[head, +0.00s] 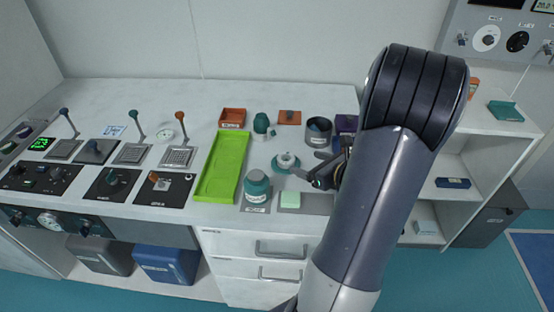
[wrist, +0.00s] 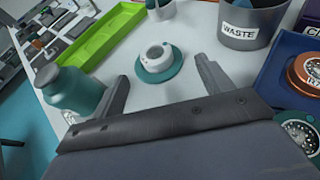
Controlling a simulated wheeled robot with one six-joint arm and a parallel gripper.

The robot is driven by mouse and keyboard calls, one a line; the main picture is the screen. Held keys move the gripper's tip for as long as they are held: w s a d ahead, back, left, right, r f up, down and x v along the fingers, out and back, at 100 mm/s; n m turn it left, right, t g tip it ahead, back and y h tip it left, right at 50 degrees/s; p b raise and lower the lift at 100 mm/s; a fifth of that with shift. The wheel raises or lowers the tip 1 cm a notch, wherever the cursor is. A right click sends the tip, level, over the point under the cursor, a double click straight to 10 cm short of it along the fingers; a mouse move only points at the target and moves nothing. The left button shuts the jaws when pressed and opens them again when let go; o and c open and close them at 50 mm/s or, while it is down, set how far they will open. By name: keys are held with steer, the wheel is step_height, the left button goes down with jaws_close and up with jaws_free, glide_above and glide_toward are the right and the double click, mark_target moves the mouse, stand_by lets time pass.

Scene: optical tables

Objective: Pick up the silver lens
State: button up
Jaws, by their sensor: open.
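A small, pale, silvery-white round piece with a dark centre (head: 286,159) sits on a teal round base (head: 276,168) on the worktop. It also shows in the wrist view (wrist: 157,52), upright on its teal base (wrist: 165,74). It may be the silver lens, but no label on it can be read. My gripper (head: 314,171) is just to the right of it in the head view. In the wrist view my gripper (wrist: 162,70) is open and empty, with its fingers spread wide. The piece appears beyond the fingertips, between their lines, and apart from them.
A teal jar (wrist: 75,90) stands close to the left finger. A grey waste bin (wrist: 252,24) stands beyond the right finger. A blue tray (wrist: 273,88) at right holds a copper-rimmed round piece (wrist: 306,72). A long green tray (head: 221,168) lies left of the jar.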

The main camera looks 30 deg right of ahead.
mark_target(287, 159)
steer(key=x, duration=0.3)
steer(key=shift+a, duration=0.1)
steer(key=shift+a+p+x, duration=0.2)
steer(key=shift+x, duration=1.1)
steer(key=shift+a+p+x, duration=0.15)
steer(key=shift+a+x, duration=0.05)
steer(key=shift+x, duration=1.1)
steer(key=shift+s+f, duration=0.1)
steer(key=shift+f, duration=0.1)
steer(key=shift+c, duration=0.3)
steer(key=c, duration=1)
